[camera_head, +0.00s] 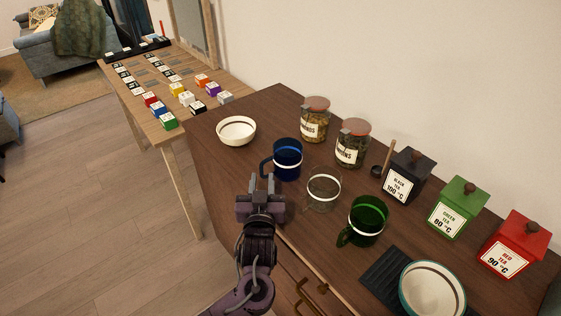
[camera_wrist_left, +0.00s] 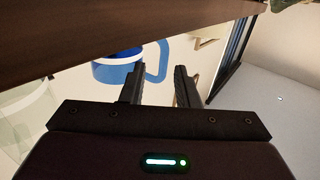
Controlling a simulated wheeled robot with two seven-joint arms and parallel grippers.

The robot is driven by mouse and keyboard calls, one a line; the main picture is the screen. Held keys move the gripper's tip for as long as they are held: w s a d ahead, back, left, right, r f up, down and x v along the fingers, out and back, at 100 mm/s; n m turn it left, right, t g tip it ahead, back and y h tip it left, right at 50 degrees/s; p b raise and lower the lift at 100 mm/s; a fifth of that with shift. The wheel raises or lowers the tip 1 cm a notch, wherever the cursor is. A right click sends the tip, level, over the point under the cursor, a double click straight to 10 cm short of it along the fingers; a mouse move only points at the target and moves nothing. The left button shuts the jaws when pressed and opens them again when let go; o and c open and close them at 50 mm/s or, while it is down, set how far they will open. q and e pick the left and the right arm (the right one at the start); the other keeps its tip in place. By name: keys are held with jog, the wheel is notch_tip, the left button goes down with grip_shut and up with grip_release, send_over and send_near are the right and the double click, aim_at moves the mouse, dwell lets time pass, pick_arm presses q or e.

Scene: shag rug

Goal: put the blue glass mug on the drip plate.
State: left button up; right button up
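The blue glass mug (camera_head: 288,161), with a white band, stands upright on the dark wooden counter, its handle toward the left. My left gripper (camera_head: 262,180) is open and empty just in front of the handle. In the left wrist view, the blue mug (camera_wrist_left: 117,71) lies beyond the fingers, and its handle shows in line with the gap between the fingertips (camera_wrist_left: 157,76). I cannot tell whether they touch. The drip plate (camera_head: 379,277) is a black ridged plate at the counter's front right, partly hidden by a bowl. My right gripper is not in view.
A clear mug (camera_head: 323,190) and a green mug (camera_head: 367,222) stand between the blue mug and the plate. A teal-rimmed bowl (camera_head: 432,290) overlaps the plate in view. A white bowl (camera_head: 236,131), jars (camera_head: 314,121) and tea boxes (camera_head: 457,208) stand around.

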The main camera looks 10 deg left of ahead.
aim_at(262, 172)
pick_arm(q)
jog(key=x, duration=0.3)
jog(key=shift+a+p, duration=0.2)
jog(key=shift+p, duration=0.1)
jog(key=shift+w+a+f, duration=0.15)
jog(key=shift+w, duration=0.5)
grip_shut()
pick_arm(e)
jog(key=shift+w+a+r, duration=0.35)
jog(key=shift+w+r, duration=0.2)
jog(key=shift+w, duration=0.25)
